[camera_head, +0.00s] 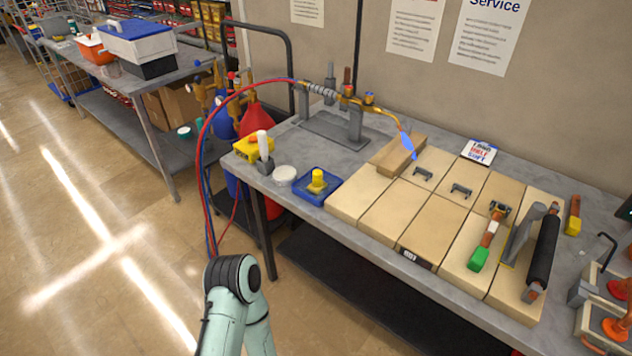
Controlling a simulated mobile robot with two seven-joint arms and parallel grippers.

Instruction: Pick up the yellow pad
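Two yellow things stand on the left part of the grey workbench (305,228), and I cannot tell for sure which is the yellow pad. A flat yellow block (243,151) lies at the bench's left corner, with a white-topped cylinder (264,150) in front of part of it. A small yellow piece with a knob (317,180) sits in a blue tray (303,194) to the right of it. One of my arm links shows at the bottom, left of the bench and apart from both. Neither gripper is in view.
A torch with a blue flame (408,145) points over tan blocks (394,212) on the bench. A red and blue hose arcs at the left corner. A round white lid (285,175) lies between the yellow things. Open floor (95,250) lies left.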

